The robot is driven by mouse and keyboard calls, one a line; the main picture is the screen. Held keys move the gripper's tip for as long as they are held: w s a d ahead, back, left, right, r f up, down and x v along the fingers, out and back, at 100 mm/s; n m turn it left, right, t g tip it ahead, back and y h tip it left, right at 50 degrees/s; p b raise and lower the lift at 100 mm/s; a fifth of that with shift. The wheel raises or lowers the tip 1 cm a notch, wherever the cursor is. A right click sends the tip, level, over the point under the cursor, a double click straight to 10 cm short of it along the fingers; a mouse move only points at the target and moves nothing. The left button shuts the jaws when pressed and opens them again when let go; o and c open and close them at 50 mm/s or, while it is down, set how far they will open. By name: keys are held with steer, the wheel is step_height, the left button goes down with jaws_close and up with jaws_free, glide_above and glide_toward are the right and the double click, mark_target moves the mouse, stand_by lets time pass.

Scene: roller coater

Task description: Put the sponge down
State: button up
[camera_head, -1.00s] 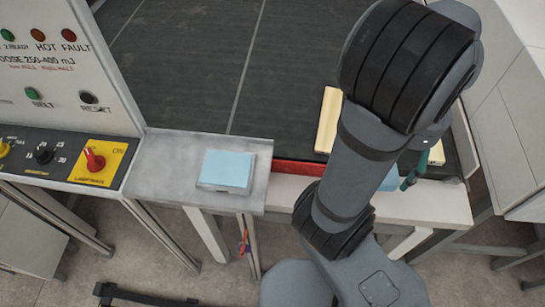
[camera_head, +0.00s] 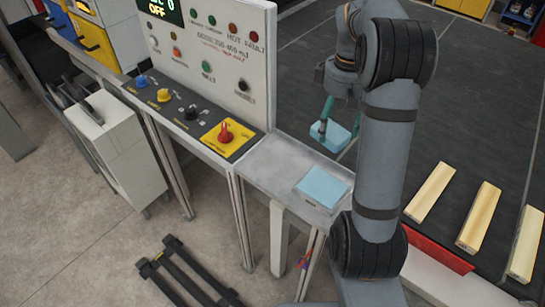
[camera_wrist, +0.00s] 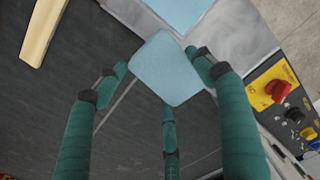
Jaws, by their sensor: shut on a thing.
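My gripper (camera_head: 326,120) has teal fingers and is shut on a light-blue sponge (camera_head: 338,138). The gripper holds it near the dark belt (camera_head: 455,100), close to the grey metal shelf (camera_head: 262,165). In the wrist view the held sponge (camera_wrist: 165,72) sits between the teal fingers. A second light-blue block (camera_head: 323,187) lies on the shelf. It also shows at the top of the wrist view (camera_wrist: 183,10), just beyond the held sponge. I cannot tell the sponge's exact height above the surface.
A control panel (camera_head: 215,55) with buttons and a red knob (camera_head: 226,132) on a yellow plate stands left of the shelf. Several pale wooden bars (camera_head: 430,192) lie on the belt at the right, near a red strip (camera_head: 440,253). The shelf has bare room left of the block.

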mark_target(316, 123)
steer(key=shift+n, duration=0.9)
steer(key=a, duration=0.1)
steer(key=w+a, duration=0.1)
steer(key=a, duration=0.1)
steer(key=w+a, duration=0.1)
steer(key=a, duration=0.1)
steer(key=shift+w+r+p, duration=0.1)
steer(key=shift+p, duration=0.3)
steer(key=a+f+p, duration=0.1)
steer(key=a+f, duration=0.1)
steer(key=a, duration=0.1)
steer(key=a+f, duration=0.2)
steer(key=a, duration=0.1)
steer(key=s+a+f+p, duration=0.1)
steer(key=a+f, duration=0.1)
steer(key=a, duration=0.2)
steer(key=shift+a+p, duration=0.1)
steer(key=shift+p, duration=0.2)
steer(key=shift+a+f, duration=0.4)
step_height(316, 123, down, 3)
steer(key=shift+f+p, duration=0.1)
steer(key=shift+p, duration=0.8)
steer(key=shift+f, duration=0.35)
steer(key=shift+f, duration=0.15)
steer(key=o, duration=1)
steer(key=shift+o, duration=0.2)
